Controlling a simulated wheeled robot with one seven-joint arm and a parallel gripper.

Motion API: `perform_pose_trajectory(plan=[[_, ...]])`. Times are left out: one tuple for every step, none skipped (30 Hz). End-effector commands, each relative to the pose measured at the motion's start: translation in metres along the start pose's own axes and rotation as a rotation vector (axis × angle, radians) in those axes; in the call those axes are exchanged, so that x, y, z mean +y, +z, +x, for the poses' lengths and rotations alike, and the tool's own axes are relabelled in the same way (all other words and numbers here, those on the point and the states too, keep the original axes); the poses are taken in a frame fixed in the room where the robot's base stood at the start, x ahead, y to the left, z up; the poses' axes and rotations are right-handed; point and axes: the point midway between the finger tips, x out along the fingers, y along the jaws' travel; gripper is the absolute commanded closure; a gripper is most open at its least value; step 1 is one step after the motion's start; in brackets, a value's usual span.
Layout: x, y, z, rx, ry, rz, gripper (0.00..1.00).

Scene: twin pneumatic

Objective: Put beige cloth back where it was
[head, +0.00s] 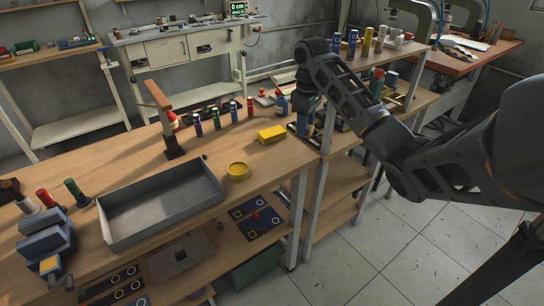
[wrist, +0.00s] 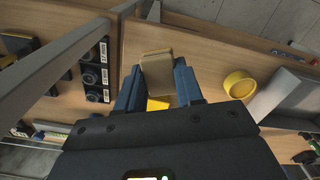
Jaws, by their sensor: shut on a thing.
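In the wrist view, a folded beige cloth (wrist: 157,72) is held between the two blue fingers of my gripper (wrist: 158,88). The gripper is shut on it. In the head view, my gripper (head: 304,122) points down at the right end of the wooden bench, close to the shelf unit. The cloth cannot be made out in the head view. I cannot tell how high the cloth is above the bench top.
A yellow block (head: 271,134) lies on the bench just left of my gripper. A round yellow tin (head: 237,171) and a grey tray (head: 104,222) stand nearer. Several bottles and cans (head: 233,111) line the back. Shelf posts (wrist: 68,58) rise beside the gripper.

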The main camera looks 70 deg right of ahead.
Motion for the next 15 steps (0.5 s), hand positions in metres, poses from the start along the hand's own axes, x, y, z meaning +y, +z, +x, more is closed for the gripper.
perform_pose_trajectory(plan=[[0.004,0.003,-0.002,0.001,0.000,0.001,0.92],[0.005,0.004,-0.003,0.001,0.000,0.000,0.92],[0.006,0.003,-0.002,0.001,-0.001,-0.001,0.92],[0.005,0.002,0.000,0.001,-0.001,-0.002,0.92],[0.003,-0.001,0.002,0.001,-0.002,-0.003,0.92],[0.000,-0.005,0.007,0.001,-0.003,-0.004,0.92],[-0.003,-0.010,0.011,0.002,-0.004,-0.005,0.92],[-0.006,-0.015,0.015,0.001,-0.004,-0.005,0.92],[-0.011,-0.022,0.021,0.001,-0.004,-0.004,0.92],[-0.015,-0.028,0.025,0.001,-0.004,-0.005,0.92],[-0.018,-0.033,0.029,0.001,-0.004,-0.005,0.92],[-0.022,-0.040,0.034,0.001,-0.003,-0.005,0.92],[-0.026,-0.045,0.038,0.001,-0.003,-0.006,0.92],[-0.029,-0.051,0.042,0.001,-0.003,-0.005,0.92],[-0.034,-0.057,0.047,0.001,-0.003,-0.005,0.92]])
